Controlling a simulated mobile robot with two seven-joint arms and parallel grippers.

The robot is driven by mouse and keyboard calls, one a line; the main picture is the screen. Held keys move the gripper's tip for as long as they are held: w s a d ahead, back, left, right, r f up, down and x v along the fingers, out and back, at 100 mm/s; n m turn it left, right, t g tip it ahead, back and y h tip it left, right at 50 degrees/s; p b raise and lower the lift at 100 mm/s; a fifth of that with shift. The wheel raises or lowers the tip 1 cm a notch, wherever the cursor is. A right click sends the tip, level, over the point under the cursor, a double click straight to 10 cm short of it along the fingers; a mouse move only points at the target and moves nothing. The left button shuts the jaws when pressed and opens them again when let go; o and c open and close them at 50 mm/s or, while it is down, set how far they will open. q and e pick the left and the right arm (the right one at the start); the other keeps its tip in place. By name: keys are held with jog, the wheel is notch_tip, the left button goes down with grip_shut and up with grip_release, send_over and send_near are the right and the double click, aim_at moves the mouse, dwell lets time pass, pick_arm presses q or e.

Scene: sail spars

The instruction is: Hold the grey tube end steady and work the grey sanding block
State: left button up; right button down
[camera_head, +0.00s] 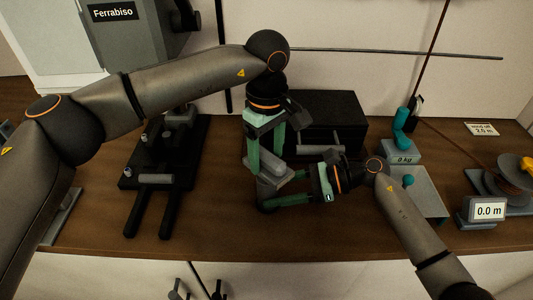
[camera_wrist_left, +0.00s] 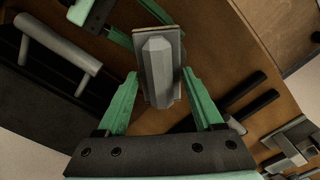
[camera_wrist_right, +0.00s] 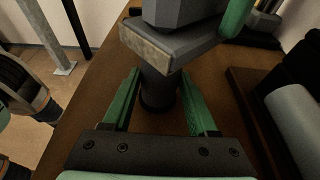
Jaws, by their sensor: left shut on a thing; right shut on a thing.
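The grey sanding block (camera_head: 268,182) has a faceted handle and a tan edge layer. My left gripper (camera_wrist_left: 160,75) is shut on its handle from above; the block (camera_wrist_left: 157,82) shows between the fingers in the left wrist view. My right gripper (camera_wrist_right: 160,80) is shut on a dark grey tube end (camera_wrist_right: 157,88), which stands between its fingers below the block. The block (camera_wrist_right: 170,50) overlaps the tube's top in the right wrist view, hiding it; I cannot tell whether they touch. In the head view the tube end is mostly hidden by the block and fingers.
A black rack (camera_head: 137,175) with a grey bar stands to the left. A black box (camera_head: 340,112) with a grey bar before it is behind the grippers.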

pick_arm(q)
jog(key=shift+w+a, duration=0.1)
jog(key=shift+r, duration=2)
pick_arm(e)
jog(key=shift+c, duration=0.5)
grip_release()
jog(key=v, duration=1.2)
